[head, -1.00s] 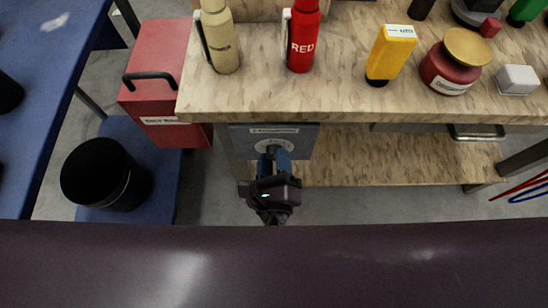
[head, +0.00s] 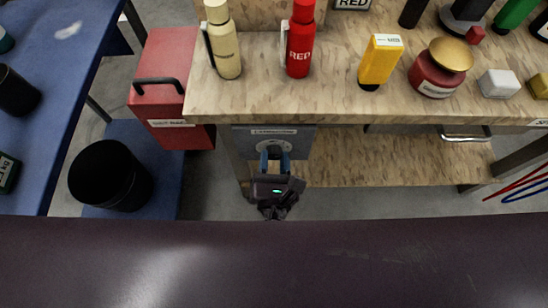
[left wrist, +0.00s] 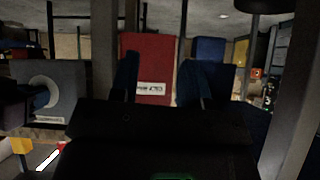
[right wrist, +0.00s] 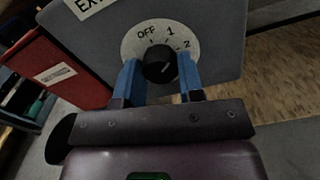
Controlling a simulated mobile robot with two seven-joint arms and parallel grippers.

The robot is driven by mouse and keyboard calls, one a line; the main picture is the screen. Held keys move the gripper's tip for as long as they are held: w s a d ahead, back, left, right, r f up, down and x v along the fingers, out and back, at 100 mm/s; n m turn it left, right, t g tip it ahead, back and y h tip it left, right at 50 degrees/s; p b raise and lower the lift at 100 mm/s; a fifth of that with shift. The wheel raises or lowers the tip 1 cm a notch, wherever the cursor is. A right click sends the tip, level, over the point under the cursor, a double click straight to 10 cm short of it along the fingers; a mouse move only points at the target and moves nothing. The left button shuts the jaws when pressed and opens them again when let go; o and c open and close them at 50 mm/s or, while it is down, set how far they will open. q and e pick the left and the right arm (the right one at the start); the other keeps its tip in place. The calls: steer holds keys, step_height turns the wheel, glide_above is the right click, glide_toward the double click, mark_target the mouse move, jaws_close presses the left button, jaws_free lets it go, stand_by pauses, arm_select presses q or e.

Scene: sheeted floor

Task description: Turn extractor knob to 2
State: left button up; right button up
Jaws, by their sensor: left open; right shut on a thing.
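The grey extractor box (head: 304,140) is fixed under the front edge of the wooden bench. Its round black knob (right wrist: 160,64) sits on a pale dial (right wrist: 132,42) marked OFF, 1 and 2. My right gripper (head: 275,158) has its blue fingers on either side of the knob and is shut on it; it also shows in the right wrist view (right wrist: 160,76). I cannot make out where the knob points. My left gripper (left wrist: 163,75) is open and empty in the left wrist view, out of sight in the head view.
On the bench top (head: 330,100) stand a cream bottle (head: 223,45), a red bottle (head: 299,45), a yellow container (head: 379,63) and a red jar (head: 437,75). A red box (head: 170,85) stands left of the extractor box. A black bin (head: 108,175) is farther left.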

steer(key=m, duration=0.4)
steer(key=shift+m+b, duration=0.3)
steer(key=shift+m, duration=0.4)
steer(key=o, duration=0.9)
